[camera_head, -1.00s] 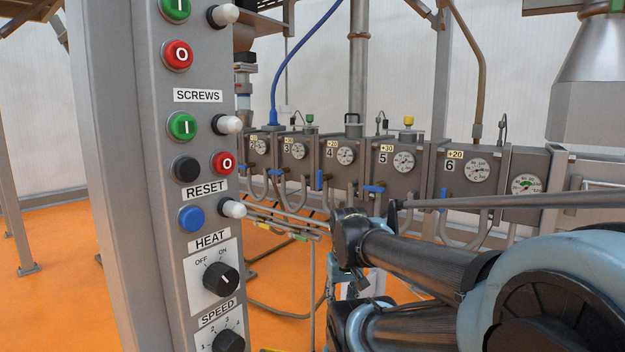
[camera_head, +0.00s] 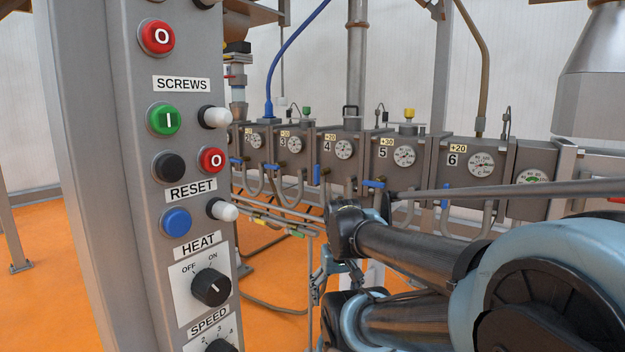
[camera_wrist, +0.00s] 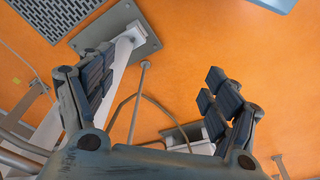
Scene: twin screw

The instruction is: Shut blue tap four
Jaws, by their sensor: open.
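A row of grey barrel boxes with gauges and number plates runs across the head view. Box four (camera_head: 352,170) carries the plate 4. A blue tap handle (camera_head: 315,175) stands upright at its lower left edge; I take it to be tap four. My gripper (camera_head: 335,280) hangs below the row, partly hidden by my arm. In the wrist view my gripper (camera_wrist: 160,95) is open with nothing between its fingers, above the orange floor. No blue tap handle can be made out in the wrist view.
Other blue taps are at box three (camera_head: 270,167), lying flat, box five (camera_head: 372,184), lying flat, and box six (camera_head: 445,195), upright. A control panel column (camera_head: 95,180) stands close at left. Bent pipes (camera_head: 290,200) run under the boxes. A post foot (camera_wrist: 120,35) is below my gripper.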

